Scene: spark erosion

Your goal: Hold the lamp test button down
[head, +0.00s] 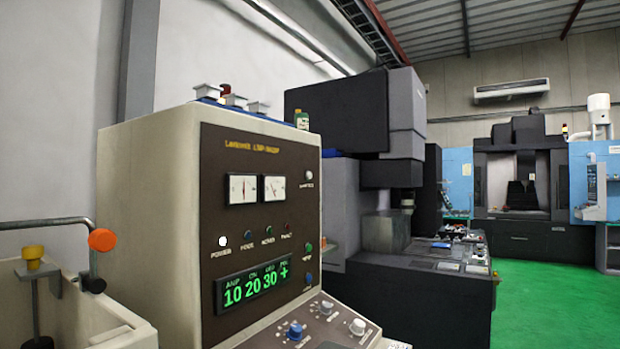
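A beige control cabinet (160,200) with a brown front panel (255,163) stands at the left centre. A small pale round button (309,174) sits at the panel's upper right; its tiny label is too blurred to read surely, so I cannot confirm it is the lamp test button. A row of small lamps runs below two dial gauges (243,189). The power lamp (222,241) is white and bright; the others look dim. A green button (309,248) and a darker one below it are at the panel's right edge. Neither of my grippers is in view.
A green digit display (252,288) is lit low on the panel. Knobs (295,330) stand on the sloped console below. An orange-knobbed bent pipe (102,240) rises over a tank at left. A dark machine (400,270) stands behind. Green floor (545,300) is clear at right.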

